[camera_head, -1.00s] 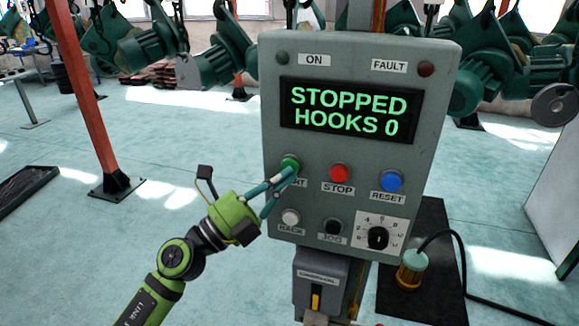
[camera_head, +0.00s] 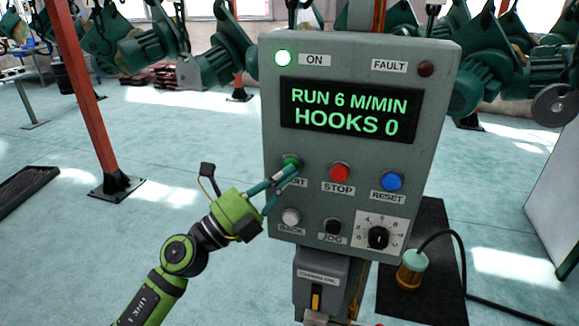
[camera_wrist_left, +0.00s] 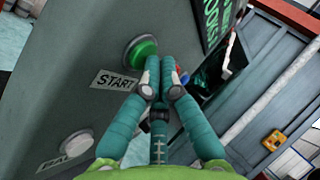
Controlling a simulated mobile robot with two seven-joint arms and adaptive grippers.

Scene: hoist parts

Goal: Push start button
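The grey control box (camera_head: 350,150) stands upright in the middle of the head view. Its green start button (camera_head: 291,161) is at the left of the button row, its label partly covered by my fingers. In the wrist view the start button (camera_wrist_left: 141,52) shows whole above its START label. My left gripper (camera_head: 295,171) is shut and empty, its fingertips close at the button's lower edge. In the wrist view the shut fingertips (camera_wrist_left: 160,66) are just beside the button; I cannot tell whether they touch. The display (camera_head: 350,111) reads RUN 6 M/MIN, HOOKS 0. My right gripper is not in view.
The red stop button (camera_head: 339,172) and blue reset button (camera_head: 392,181) sit to the right. The white back button (camera_head: 291,217), black jog button (camera_head: 333,226) and speed dial (camera_head: 378,237) are below. The lit ON lamp (camera_head: 283,57) is above.

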